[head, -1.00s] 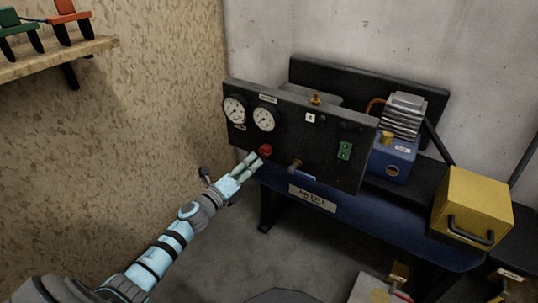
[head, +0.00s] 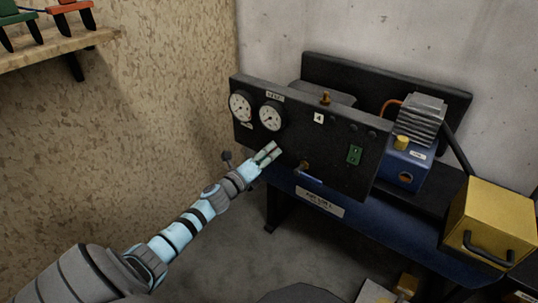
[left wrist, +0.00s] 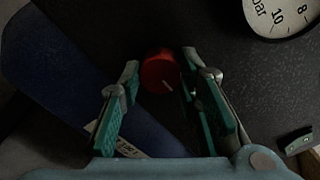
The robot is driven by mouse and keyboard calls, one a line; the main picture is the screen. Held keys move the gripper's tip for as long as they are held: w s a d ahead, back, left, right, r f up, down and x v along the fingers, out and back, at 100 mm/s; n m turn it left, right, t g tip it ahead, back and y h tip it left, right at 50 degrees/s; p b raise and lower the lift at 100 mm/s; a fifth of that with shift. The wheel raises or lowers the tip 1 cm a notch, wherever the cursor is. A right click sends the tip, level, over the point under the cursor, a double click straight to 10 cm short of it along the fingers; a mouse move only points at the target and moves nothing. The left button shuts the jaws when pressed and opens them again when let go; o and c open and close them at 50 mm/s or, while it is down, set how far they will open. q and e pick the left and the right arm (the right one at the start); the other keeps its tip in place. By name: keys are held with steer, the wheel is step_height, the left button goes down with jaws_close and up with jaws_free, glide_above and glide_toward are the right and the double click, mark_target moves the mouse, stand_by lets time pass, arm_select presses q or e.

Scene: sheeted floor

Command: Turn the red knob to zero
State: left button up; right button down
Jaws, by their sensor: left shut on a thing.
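The red knob (left wrist: 160,72) sits on the dark upright panel (head: 225,80) below two round gauges (head: 270,116). In the left wrist view it lies between the tips of my left gripper's two green fingers, with a short pale mark near its lower right edge. My left gripper (head: 268,153) is shut on the knob. In the head view the fingers hide the knob. Part of one gauge (left wrist: 285,12) shows at the upper right of the wrist view; its needle is out of that picture. My right gripper is not in view.
A blue pump (head: 402,167) and a yellow box (head: 490,218) stand at the right. A wooden shelf (head: 50,50) is at upper left.

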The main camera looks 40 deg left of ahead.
arm_select(q)
steer(key=shift+n, duration=0.4)
steer(key=shift+n+p, duration=0.45)
steer(key=shift+n, duration=0.55)
steer(key=n+p, duration=0.1)
steer(key=n, duration=0.2)
steer(key=n+p, duration=0.2)
steer(key=n, duration=0.1)
steer(key=n+p, duration=0.1)
steer(key=n, duration=0.3)
steer(key=shift+r+p, duration=0.25)
steer(key=shift+p, duration=0.1)
steer(key=n+p, duration=0.1)
steer(key=n, duration=0.3)
steer(key=shift+n+p, duration=0.35)
steer(key=shift+n, duration=0.05)
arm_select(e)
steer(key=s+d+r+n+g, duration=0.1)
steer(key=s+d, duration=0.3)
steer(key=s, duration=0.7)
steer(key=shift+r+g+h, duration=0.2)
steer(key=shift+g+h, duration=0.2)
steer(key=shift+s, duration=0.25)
